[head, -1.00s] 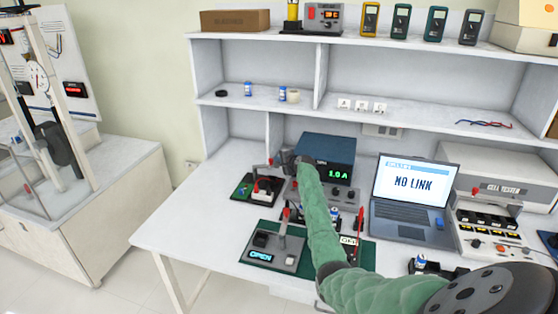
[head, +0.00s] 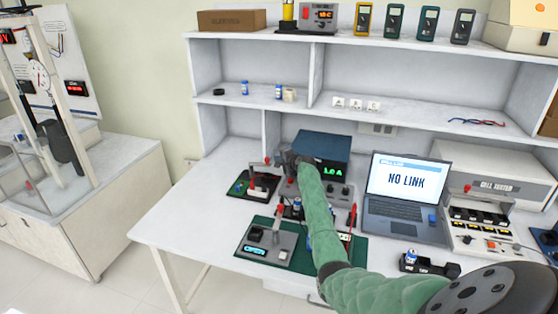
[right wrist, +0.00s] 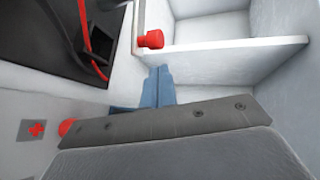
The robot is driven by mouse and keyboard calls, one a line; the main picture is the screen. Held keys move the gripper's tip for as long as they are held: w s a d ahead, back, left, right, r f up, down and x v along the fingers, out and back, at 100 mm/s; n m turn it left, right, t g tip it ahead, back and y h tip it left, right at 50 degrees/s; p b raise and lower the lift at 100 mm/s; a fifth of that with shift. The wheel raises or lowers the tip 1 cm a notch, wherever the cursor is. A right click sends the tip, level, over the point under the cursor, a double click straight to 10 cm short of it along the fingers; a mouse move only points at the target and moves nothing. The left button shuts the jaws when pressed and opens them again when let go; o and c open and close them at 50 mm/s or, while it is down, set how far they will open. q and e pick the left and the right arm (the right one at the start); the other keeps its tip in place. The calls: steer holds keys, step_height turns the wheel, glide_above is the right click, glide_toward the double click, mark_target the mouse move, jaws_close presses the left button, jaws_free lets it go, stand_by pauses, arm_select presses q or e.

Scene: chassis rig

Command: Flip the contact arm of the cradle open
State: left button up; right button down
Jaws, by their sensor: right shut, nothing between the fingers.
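A grey unit (head: 283,256) with a lit display stands on the green mat, with an upright red-tipped lever (head: 278,222). A black base (head: 240,187) with red parts is behind it. I cannot tell for sure which is the cradle. My right gripper (head: 286,159) is beside a red-tipped upright post behind the black base, in front of the blue supply. In the right wrist view its blue fingertips (right wrist: 160,74) are shut and empty. A red knob (right wrist: 150,40) on a thin metal arm is just beyond them, apart from them. My left gripper is not in view.
The blue power supply (head: 322,149) is right behind my right gripper. A laptop (head: 405,190) reads NO LINK. A white cell tester (head: 490,182) is at the right. My right forearm covers part of the green mat (head: 357,252). The table's left front is clear.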

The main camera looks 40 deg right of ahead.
arm_select(q)
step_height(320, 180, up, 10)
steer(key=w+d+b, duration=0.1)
steer(key=b, duration=0.1)
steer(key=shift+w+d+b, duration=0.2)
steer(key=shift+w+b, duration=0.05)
steer(key=shift+b, duration=0.05)
arm_select(e)
steer(key=s+d+r, duration=0.3)
steer(key=s, duration=0.6)
steer(key=shift+s+d, duration=0.25)
steer(key=shift+s, duration=0.05)
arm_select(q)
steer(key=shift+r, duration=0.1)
